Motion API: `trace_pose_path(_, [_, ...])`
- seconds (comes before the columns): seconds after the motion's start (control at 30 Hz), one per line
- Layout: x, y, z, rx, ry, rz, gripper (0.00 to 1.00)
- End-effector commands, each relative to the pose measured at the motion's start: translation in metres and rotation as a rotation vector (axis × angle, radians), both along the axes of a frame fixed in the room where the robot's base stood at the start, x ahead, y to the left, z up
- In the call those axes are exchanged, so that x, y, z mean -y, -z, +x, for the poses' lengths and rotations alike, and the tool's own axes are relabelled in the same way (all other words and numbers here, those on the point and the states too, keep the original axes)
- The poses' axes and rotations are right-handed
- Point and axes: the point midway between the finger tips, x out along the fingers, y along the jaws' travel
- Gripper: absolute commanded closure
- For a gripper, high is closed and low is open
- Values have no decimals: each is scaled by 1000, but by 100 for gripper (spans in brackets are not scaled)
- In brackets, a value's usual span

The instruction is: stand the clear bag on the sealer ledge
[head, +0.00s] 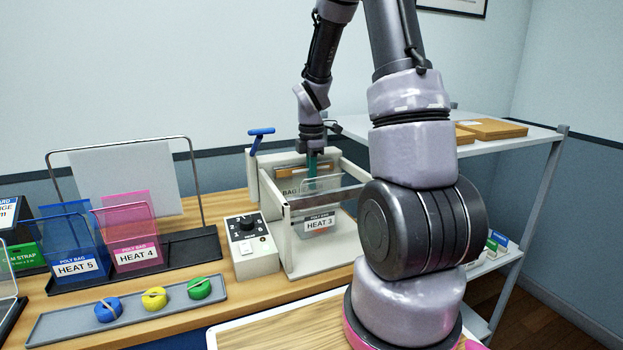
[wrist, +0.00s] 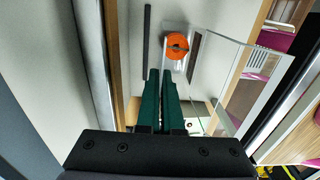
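The clear bag (head: 322,239), labelled "POLY BAG HEAT 3", appears upright at the front of the white sealer (head: 256,183). The sealer's cross bar passes in front of its upper part, and its bottom contact is unclear. My gripper (head: 312,174) points down inside the sealer frame, above and slightly left of the bag's label. In the wrist view, the green fingers (wrist: 160,75) lie close together with a thin gap. No bag edge shows clearly between them, so I cannot tell whether they grip it. A transparent panel (wrist: 222,75) shows to their right.
A control box (head: 249,246) stands left of the sealer. Blue (head: 68,235) and pink (head: 130,225) bags stand in a rack further left. A tray (head: 60,327) with coloured rolls lies in front. A shelf (head: 505,138) is on the right. My arm hides part of the bench.

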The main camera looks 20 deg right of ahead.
Motion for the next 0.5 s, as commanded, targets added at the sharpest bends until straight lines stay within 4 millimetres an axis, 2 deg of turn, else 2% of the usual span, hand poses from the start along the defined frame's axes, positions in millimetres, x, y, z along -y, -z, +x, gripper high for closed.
trace_pose_path(0.33, [0, 4, 0, 0, 0, 0, 100])
trace_pose_path(0.43, [0, 4, 0, 0, 0, 0, 63])
trace_pose_path(0.5, [0, 4, 0, 0, 0, 0, 62])
